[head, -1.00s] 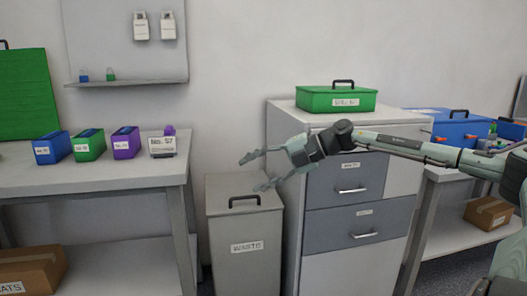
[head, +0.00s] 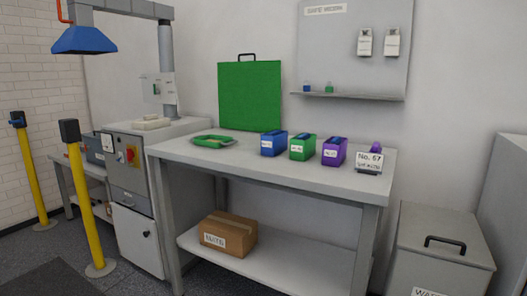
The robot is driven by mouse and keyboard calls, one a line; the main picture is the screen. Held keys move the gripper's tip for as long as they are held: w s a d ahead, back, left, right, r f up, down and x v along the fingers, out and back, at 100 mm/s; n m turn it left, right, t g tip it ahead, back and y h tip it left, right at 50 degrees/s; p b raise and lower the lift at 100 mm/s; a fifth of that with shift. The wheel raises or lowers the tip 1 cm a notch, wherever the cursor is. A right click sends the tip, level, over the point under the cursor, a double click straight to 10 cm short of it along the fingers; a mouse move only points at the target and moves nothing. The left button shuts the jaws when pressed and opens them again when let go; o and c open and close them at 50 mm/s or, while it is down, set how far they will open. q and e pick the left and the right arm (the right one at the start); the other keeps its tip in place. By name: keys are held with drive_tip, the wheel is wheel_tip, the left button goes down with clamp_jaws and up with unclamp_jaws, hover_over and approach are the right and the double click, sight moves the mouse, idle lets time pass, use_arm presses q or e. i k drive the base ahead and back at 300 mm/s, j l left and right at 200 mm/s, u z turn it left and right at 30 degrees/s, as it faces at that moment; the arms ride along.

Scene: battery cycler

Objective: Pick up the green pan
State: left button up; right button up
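A shallow round grey dish (head: 229,145) lies near the left end of the grey workbench, with a flat green piece (head: 208,141) in or on it. I cannot tell whether this green piece is the green pan. Neither of my grippers is in view.
Blue (head: 272,143), green (head: 302,146) and purple (head: 334,151) boxes stand on the bench (head: 230,163), right of the dish. A cardboard box (head: 228,234) sits on the lower shelf. A waste bin (head: 440,250) stands at right, yellow posts (head: 90,216) at left.

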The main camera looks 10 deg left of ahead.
sight(214, 141)
drive_tip(key=j+z, duration=0.2)
drive_tip(key=z, duration=0.25)
drive_tip(key=j+z, duration=0.2)
drive_tip(key=z, duration=0.25)
drive_tip(key=j+z, duration=0.2)
drive_tip(key=z, duration=0.25)
drive_tip(key=k+j+z, duration=0.1)
drive_tip(key=j+z, duration=0.15)
drive_tip(key=k+j+z, duration=0.2)
drive_tip(key=j, duration=0.25)
drive_tip(key=k+j+z, duration=0.4)
drive_tip(key=k+j, duration=0.15)
drive_tip(key=j, duration=0.2)
drive_tip(key=k+j+z, duration=0.2)
drive_tip(key=j, duration=0.3)
drive_tip(key=k, duration=0.1)
